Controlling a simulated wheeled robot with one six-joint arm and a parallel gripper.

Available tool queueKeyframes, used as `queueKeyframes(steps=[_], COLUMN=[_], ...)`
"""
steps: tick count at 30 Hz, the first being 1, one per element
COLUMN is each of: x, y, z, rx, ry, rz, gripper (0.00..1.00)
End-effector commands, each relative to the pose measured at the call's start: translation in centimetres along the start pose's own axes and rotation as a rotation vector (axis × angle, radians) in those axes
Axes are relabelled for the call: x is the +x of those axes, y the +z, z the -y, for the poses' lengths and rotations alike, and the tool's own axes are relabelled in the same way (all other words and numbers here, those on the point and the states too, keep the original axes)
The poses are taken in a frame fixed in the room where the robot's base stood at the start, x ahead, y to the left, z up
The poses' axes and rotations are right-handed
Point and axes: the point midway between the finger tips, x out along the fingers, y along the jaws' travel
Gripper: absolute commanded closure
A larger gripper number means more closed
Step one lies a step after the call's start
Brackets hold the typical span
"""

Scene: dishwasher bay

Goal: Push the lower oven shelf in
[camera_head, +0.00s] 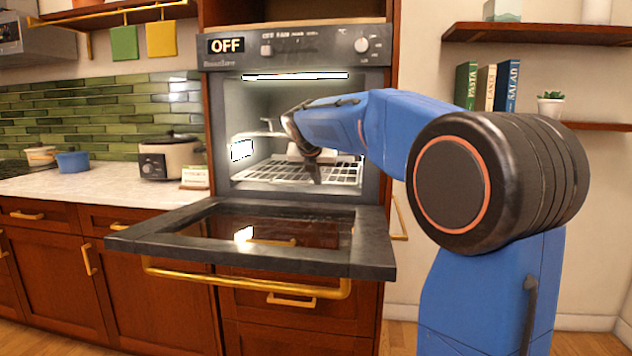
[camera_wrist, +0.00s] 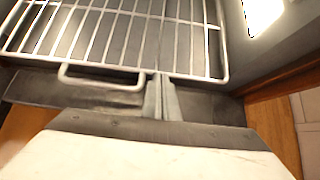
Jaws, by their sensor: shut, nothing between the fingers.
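The lower oven shelf (camera_head: 262,172) is a wire rack low in the open oven in the head view. In the wrist view the rack (camera_wrist: 140,32) fills the top, with a wire loop handle (camera_wrist: 100,86) on its near edge. My gripper (camera_head: 315,178) points down at the shelf's front, right of its middle. In the wrist view my gripper (camera_wrist: 163,98) is shut and empty, its fingers together at the rack's front bar, right of the handle. I cannot tell whether they touch the bar. My arm hides part of the oven's right side.
The oven door (camera_head: 370,245) is folded down flat, with a gold handle (camera_head: 250,287) along its front. The oven's side wall (camera_wrist: 275,55) is right of the rack. A counter (camera_head: 90,188) with a slow cooker (camera_head: 170,157) stands to the left.

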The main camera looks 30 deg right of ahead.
Motion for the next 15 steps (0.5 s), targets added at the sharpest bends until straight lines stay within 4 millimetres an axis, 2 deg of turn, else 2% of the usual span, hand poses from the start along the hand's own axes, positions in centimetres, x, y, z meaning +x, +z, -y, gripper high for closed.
queueKeyframes(steps=[1,6,11,15], x=[1.0,3.3,4.6,5.0], y=[0.8,3.0,4.3,4.7], z=[0.1,0.1,0.1,0.1], rx=[0.001,0.001,0.000,0.001], ry=[-0.003,-0.003,-0.001,-0.001], rz=[-0.002,-0.002,-0.002,-0.002], gripper=[1.00,1.00,1.00,1.00])
